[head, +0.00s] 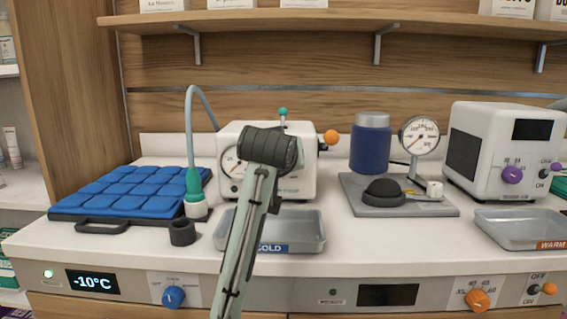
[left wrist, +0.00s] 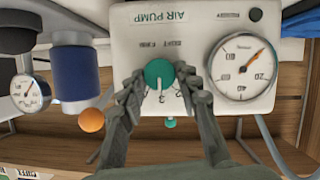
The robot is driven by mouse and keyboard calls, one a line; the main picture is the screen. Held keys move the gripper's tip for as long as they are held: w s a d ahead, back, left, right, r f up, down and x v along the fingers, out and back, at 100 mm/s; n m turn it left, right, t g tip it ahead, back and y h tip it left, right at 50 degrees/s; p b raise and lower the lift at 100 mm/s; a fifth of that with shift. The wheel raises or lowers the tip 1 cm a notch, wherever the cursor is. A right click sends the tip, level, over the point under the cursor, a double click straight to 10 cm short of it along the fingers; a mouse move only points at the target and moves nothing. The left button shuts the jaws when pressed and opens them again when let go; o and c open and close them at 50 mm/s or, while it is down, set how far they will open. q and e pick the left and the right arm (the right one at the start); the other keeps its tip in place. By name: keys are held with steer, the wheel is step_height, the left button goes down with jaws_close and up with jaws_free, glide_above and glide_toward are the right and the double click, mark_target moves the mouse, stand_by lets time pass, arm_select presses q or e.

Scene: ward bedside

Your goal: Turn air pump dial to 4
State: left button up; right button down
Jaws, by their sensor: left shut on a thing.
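The air pump (head: 307,180) is a white box at the back middle of the counter. My left arm covers much of its front in the head view, so the dial is hidden there. The dial's white mark points toward the printed 3. My right gripper is in neither view.
A pressure gauge (left wrist: 243,67) with an orange needle is beside the dial. An orange ball knob (head: 331,137) sticks out of the pump's side. A blue padded mat (head: 130,190) lies left, a metal tray (head: 305,230) in front, and a blue canister (head: 370,148) right.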

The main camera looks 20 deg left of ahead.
arm_select(q)
steer(key=m+y, duration=0.2)
steer(key=m, duration=0.1)
steer(key=m+g+y, duration=0.1)
steer(key=m, duration=0.1)
steer(key=shift+w+d+y, duration=0.1)
steer(key=shift+d+y, duration=0.2)
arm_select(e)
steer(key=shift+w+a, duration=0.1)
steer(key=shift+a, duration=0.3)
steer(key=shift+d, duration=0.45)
arm_select(q)
steer(key=o, duration=1.2)
steer(key=shift+f, duration=0.1)
steer(key=shift+c, duration=0.2)
steer(key=v, duration=1.2)
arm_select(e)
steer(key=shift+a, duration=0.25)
